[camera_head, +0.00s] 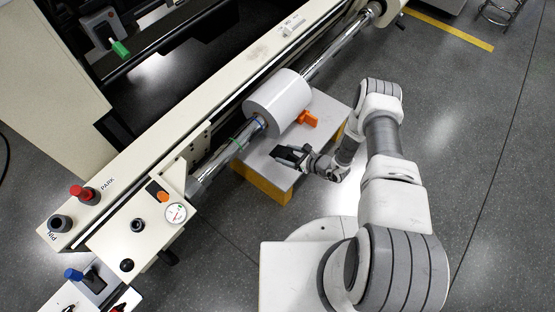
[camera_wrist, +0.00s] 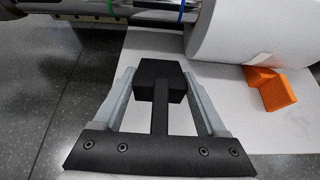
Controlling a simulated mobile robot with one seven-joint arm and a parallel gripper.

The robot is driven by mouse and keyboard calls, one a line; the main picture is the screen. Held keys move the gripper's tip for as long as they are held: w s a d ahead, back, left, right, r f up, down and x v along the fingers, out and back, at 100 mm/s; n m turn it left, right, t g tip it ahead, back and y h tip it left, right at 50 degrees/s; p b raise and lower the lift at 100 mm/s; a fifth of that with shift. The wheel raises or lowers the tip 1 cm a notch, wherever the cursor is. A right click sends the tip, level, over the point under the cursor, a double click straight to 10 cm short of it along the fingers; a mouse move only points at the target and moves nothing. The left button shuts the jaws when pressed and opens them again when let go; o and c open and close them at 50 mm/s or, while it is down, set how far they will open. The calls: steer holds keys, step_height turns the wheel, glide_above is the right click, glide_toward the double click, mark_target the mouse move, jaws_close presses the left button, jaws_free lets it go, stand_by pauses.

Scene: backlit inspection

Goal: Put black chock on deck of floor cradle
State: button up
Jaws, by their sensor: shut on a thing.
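The black chock (camera_wrist: 158,78) is between the fingers of my gripper (camera_wrist: 160,90) in the wrist view, and the gripper is shut on it. In the head view my gripper (camera_head: 290,156) is over the left part of the pale deck of the floor cradle (camera_head: 266,170), in front of the white roll. The chock is dark and hard to tell from the gripper there. I cannot tell whether the chock touches the deck. The deck also shows in the wrist view (camera_wrist: 150,45), beneath the chock.
A white roll (camera_head: 278,102) on a shiny shaft (camera_head: 335,57) lies above the deck's far side. An orange chock (camera_head: 307,119) sits on the deck beside the roll, right of my gripper. The long cream machine (camera_head: 150,150) stands behind.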

mark_target(277, 166)
steer(key=a+f, duration=0.1)
steer(key=a, duration=0.1)
steer(key=a+f+b, duration=0.1)
steer(key=a, duration=0.1)
steer(key=shift+w+f, duration=0.2)
steer(key=shift+f, duration=0.1)
steer(key=shift+f+b, duration=1.05)
steer(key=shift+f, duration=0.8)
steer(key=shift+f, duration=0.15)
steer(key=o, duration=1.4)
